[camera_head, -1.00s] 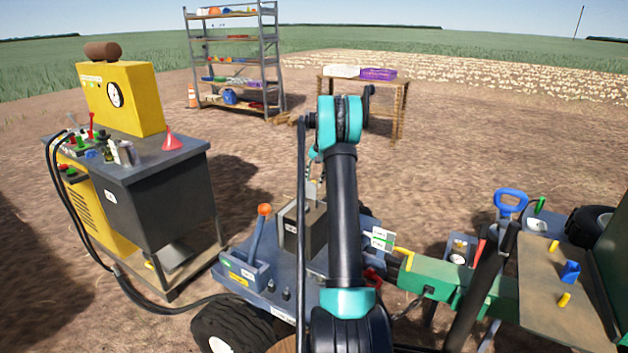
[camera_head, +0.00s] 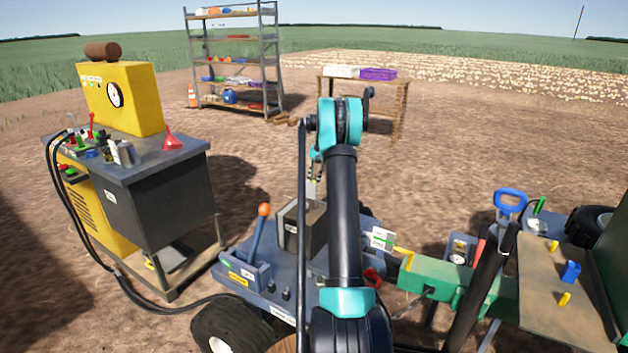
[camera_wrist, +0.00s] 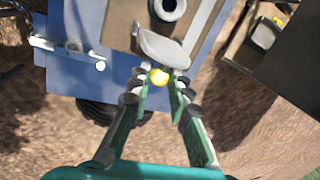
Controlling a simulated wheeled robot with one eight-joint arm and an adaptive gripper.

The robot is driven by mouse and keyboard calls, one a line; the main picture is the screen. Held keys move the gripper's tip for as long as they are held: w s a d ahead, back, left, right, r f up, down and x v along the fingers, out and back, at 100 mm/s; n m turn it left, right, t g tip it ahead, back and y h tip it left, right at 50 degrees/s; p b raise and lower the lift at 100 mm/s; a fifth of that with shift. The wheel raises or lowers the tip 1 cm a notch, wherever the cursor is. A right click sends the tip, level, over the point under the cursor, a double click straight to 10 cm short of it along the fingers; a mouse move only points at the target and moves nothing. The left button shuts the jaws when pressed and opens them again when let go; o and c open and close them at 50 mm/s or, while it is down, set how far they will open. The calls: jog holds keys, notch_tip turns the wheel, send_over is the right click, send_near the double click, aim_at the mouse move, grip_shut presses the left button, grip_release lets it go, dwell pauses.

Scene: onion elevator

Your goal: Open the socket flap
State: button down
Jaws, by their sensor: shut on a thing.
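The socket flap (camera_wrist: 163,48) is a light grey rounded plate in the wrist view. A yellow knob (camera_wrist: 159,76) is at the flap's near edge. My gripper (camera_wrist: 160,84) is shut on this knob, with a fingertip on each side. In the head view my gripper (camera_head: 315,172) is above the grey box (camera_head: 291,228), partly behind my arm. The socket is not clear in that view.
The box stands on a blue deck (camera_head: 270,290) beside an orange-topped lever (camera_head: 259,232). A yellow and black machine (camera_head: 160,205) with hoses stands left. A green beam (camera_head: 445,283) runs right. Open dirt lies behind.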

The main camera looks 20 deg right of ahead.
jog(key=shift+w+d+f+g+y, duration=0.55)
jog(key=shift+d+g+y, duration=0.25)
jog(key=shift+y, duration=0.2)
jog(key=c, duration=1.4)
grip_release()
jog(key=shift+r, duration=0.1)
jog(key=v, duration=1.2)
